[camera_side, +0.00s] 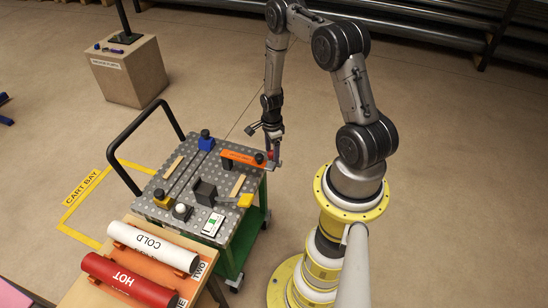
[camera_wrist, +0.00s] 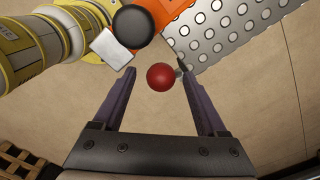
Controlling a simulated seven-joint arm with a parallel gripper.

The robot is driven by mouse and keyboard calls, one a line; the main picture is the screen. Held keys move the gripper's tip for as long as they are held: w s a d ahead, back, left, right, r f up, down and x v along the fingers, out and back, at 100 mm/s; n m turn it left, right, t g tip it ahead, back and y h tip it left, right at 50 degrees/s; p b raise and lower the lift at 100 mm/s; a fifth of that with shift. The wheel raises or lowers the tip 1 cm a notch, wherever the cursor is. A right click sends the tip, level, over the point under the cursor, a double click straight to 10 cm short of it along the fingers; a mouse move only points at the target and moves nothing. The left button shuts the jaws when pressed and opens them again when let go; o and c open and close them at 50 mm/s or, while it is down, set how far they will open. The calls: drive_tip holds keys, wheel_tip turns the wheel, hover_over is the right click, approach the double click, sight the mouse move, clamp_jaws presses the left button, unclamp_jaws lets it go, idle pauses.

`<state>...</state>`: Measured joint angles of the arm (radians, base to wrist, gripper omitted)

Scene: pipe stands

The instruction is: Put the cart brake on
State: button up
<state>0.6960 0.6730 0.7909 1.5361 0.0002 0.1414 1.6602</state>
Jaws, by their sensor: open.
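The cart is green with a perforated grey metal top (camera_side: 185,180) and a black push handle (camera_side: 112,158). A red ball knob (camera_wrist: 160,77) sits at the cart's edge, on a short dark stem near the perforated top. My gripper (camera_side: 273,151) is at the cart's far right corner, beside the orange clamp (camera_side: 240,157). In the wrist view my gripper (camera_wrist: 157,73) is open, with the red knob seen between its fingertips. I cannot tell whether either finger touches the knob. The stem is mostly hidden.
The orange clamp's black knob (camera_wrist: 132,26) is close ahead of the fingers. Blue (camera_side: 206,142) and yellow (camera_side: 162,198) blocks stand on the cart. A table with white COLD (camera_side: 150,246) and red HOT (camera_side: 128,280) pipes is in front. Floor right of the cart is partly clear.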

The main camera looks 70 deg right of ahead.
drive_tip(key=shift+c, duration=0.2)
drive_tip(key=c, duration=0.7)
drive_tip(key=shift+d+r, duration=0.1)
drive_tip(key=shift+d, duration=0.1)
drive_tip(key=o, duration=0.7)
drive_tip(key=shift+o, duration=0.2)
drive_tip(key=shift+r, duration=3.5)
